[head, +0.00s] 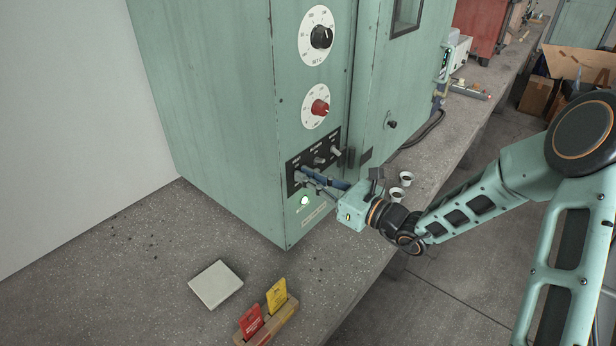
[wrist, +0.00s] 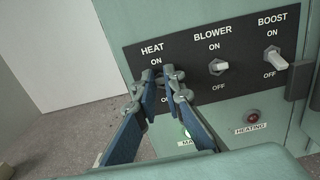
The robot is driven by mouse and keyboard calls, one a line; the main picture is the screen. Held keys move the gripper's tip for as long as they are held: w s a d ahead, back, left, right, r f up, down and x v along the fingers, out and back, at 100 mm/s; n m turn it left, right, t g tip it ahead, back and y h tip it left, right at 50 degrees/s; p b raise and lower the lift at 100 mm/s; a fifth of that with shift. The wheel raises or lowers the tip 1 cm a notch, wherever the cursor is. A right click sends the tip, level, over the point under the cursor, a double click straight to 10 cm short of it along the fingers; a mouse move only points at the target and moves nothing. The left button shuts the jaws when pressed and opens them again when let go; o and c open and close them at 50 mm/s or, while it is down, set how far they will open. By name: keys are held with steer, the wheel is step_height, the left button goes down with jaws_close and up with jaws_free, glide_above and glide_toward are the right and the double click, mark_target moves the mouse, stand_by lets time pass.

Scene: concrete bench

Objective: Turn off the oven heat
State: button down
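The oven is the green cabinet (head: 225,110) on the bench. Its black switch panel (head: 300,182) carries three toggles marked HEAT, BLOWER and BOOST. The HEAT label (wrist: 152,49) shows at the left of the wrist view. Its toggle is mostly hidden by my fingertips, so I cannot tell its position. My gripper (wrist: 167,84), also in the head view (head: 305,175), is at the HEAT switch with its blue-padded fingers partly open, one on each side. A gap shows between them; I cannot tell whether they touch the toggle. The HEATING lamp (wrist: 252,114) looks dull red.
The BLOWER toggle (wrist: 218,67) and BOOST toggle (wrist: 275,60) are just right of my fingers. A lit green-white lamp (head: 305,200) is below the panel. A white tile (head: 215,284) and a wooden holder with red and yellow cards (head: 268,326) lie in front. Small cups (head: 397,193) stand right.

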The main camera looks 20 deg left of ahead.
steer(key=shift+f, duration=0.1)
steer(key=shift+w+a+f+t+y+b, duration=0.1)
steer(key=shift+f+t+y+b, duration=0.4)
steer(key=shift+y+b, duration=1.1)
steer(key=shift+s+d+f+t+y+b, duration=0.1)
steer(key=shift+f+t+y+b, duration=0.55)
steer(key=shift+b, duration=1.8)
steer(key=shift+w+a+f+t+y+b, duration=0.1)
steer(key=shift+f+t+y+b, duration=0.2)
steer(key=shift+y+b, duration=1.4)
steer(key=shift+r+b, duration=0.15)
steer(key=shift+b, duration=0.3)
steer(key=c, duration=2)
jaws_free()
